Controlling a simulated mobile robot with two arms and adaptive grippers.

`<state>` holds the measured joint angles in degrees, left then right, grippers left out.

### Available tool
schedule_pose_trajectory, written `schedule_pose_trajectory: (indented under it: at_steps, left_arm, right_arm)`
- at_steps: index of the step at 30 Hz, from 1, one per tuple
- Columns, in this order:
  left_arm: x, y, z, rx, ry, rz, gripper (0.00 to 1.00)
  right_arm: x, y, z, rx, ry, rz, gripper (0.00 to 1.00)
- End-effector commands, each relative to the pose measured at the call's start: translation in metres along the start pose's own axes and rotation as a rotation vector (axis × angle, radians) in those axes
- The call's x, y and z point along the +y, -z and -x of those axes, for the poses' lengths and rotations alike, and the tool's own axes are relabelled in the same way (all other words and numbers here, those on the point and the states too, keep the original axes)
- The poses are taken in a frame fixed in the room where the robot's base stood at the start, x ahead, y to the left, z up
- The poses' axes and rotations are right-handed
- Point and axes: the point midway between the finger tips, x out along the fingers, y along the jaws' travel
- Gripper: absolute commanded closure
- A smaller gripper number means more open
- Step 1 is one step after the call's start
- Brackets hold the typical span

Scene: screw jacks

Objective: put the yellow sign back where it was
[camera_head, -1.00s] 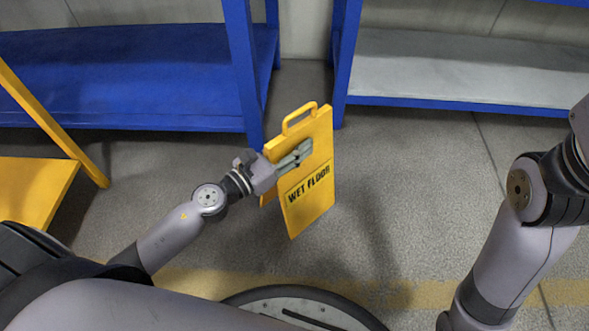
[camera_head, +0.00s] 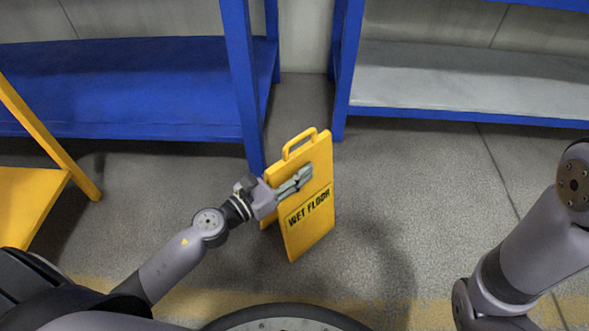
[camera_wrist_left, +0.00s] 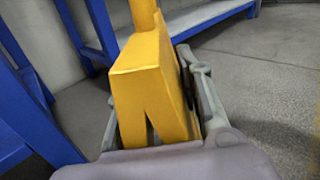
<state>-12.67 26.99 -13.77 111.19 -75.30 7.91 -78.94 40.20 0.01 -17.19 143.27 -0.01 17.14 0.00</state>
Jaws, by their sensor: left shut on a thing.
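The yellow sign (camera_head: 310,221) reads "WET FLOOR" and has a handle at its top. It stands roughly upright in front of the gap between two blue shelves, its panels close together. My left gripper (camera_head: 294,183) is shut on the sign at its upper part, one finger across the front face. In the left wrist view the sign (camera_wrist_left: 150,85) fills the space between the fingers of the left gripper (camera_wrist_left: 160,118). I cannot tell whether its lower edge touches the floor. My right arm shows at the right, but its gripper is out of view.
A blue shelf (camera_head: 120,85) stands at the back left, with a post close behind the sign. Another shelf with a grey board (camera_head: 460,80) is at the back right. A yellow stand (camera_head: 30,200) is at the left edge. The floor right of the sign is clear.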

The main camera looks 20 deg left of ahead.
Motion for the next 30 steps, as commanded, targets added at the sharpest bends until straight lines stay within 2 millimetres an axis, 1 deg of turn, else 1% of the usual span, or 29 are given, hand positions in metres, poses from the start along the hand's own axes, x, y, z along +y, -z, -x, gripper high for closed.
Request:
schedule_pose_trajectory:
  at_steps: [2, 3, 11, 22, 26, 30]
  left_arm:
    - [0.0, 0.001, -0.001, -0.005, 0.0, -0.001, 1.0]
    - [0.0, 0.002, 0.0, 0.0, 0.0, 0.0, 0.64]
    - [0.0, 0.002, 0.0, 0.0, 0.0, 0.0, 0.47]
    - [0.0, -0.001, 0.001, 0.001, 0.0, 0.001, 0.46]
    - [0.0, 0.003, 0.017, 0.002, -0.002, 0.005, 0.46]
    - [0.0, 0.003, 0.044, 0.002, -0.003, 0.007, 0.46]
  right_arm:
    - [-0.001, 0.001, 0.003, 0.0, 0.0, 0.0, 0.31]
    - [0.0, 0.0, 0.002, 0.0, 0.0, 0.0, 0.31]
    - [0.0, 0.001, 0.002, 0.0, 0.0, 0.0, 0.31]
    - [0.0, 0.0, -0.001, 0.0, 0.0, 0.0, 0.31]
    - [-0.001, 0.002, 0.004, 0.001, 0.0, 0.0, 0.31]
    - [-0.002, 0.003, 0.008, 0.0, 0.0, 0.0, 0.31]
